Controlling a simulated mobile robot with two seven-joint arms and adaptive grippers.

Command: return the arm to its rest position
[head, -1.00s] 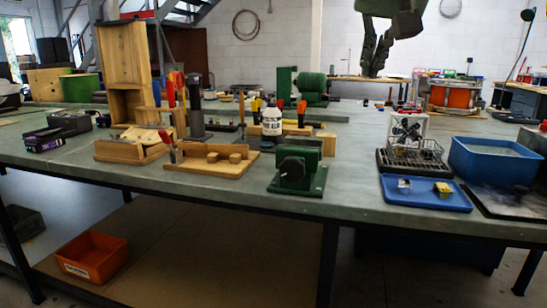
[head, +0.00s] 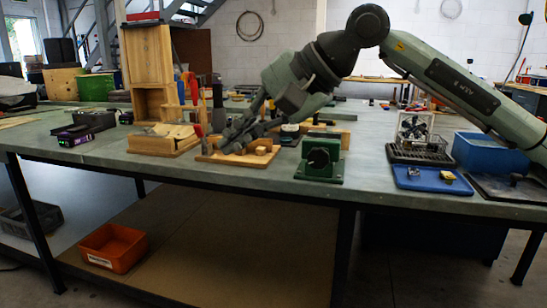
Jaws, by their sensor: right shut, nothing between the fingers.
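My right arm comes in from the right edge of the head view and reaches left across the bench. Its gripper (head: 236,138) points down and left, low over a wooden board (head: 236,159) with small wooden blocks (head: 264,149). Its fingers are shut with nothing between them. I cannot tell whether the fingertips touch the board. My left gripper is not in view.
A tall wooden box frame (head: 150,75) and upright tools stand left of the gripper. A green machine block (head: 320,160) is close on its right. A blue tray (head: 432,179), a wire rack (head: 420,153) and a blue bin (head: 480,153) lie below the forearm. An orange bin (head: 113,248) sits underneath.

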